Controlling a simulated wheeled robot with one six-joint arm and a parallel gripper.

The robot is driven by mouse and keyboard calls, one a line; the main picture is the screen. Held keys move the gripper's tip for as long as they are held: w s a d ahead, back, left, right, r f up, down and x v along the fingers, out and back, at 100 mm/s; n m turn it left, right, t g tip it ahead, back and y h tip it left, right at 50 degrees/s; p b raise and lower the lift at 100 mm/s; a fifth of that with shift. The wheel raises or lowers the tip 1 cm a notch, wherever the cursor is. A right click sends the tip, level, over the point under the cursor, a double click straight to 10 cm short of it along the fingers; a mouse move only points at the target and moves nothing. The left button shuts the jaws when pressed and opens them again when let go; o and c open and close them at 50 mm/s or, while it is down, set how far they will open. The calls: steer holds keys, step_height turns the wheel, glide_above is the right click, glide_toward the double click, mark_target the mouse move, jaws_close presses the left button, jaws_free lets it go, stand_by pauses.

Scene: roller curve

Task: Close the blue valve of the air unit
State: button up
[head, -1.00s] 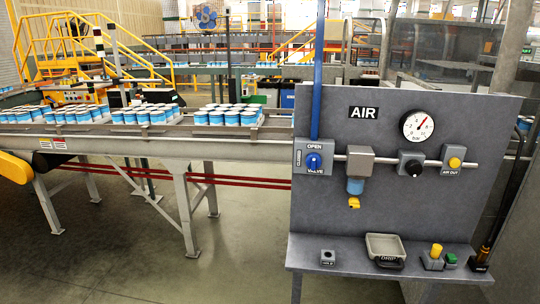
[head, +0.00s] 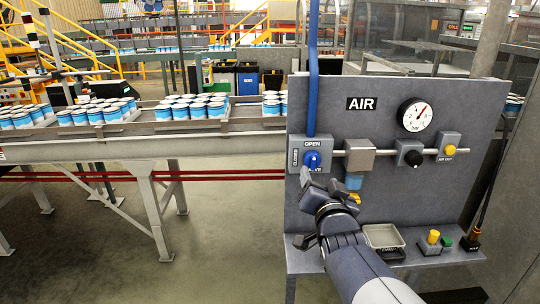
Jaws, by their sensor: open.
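The blue valve (head: 312,160) is a round knob on a grey plate at the left of the grey AIR panel (head: 420,190). OPEN is written above it, and a small sign stands on the plate's left side. Its handle looks roughly upright, towards OPEN. My gripper (head: 319,180) is open and empty, just below the knob in the picture. It covers part of the VALVE label; I cannot tell whether it touches the knob. My arm reaches in from the lower right.
A pipe runs right from the valve to a filter unit (head: 359,155), a black knob (head: 411,157) and a yellow AIR OUT button (head: 450,150). A gauge (head: 415,115) sits above. The shelf below holds a drip tray (head: 384,238) and small buttons. A can conveyor (head: 230,142) stands left.

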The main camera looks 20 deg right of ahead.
mark_target(314, 163)
steer(key=shift+p+x, duration=0.75)
steer(key=shift+x, duration=3.05)
steer(key=c, duration=1)
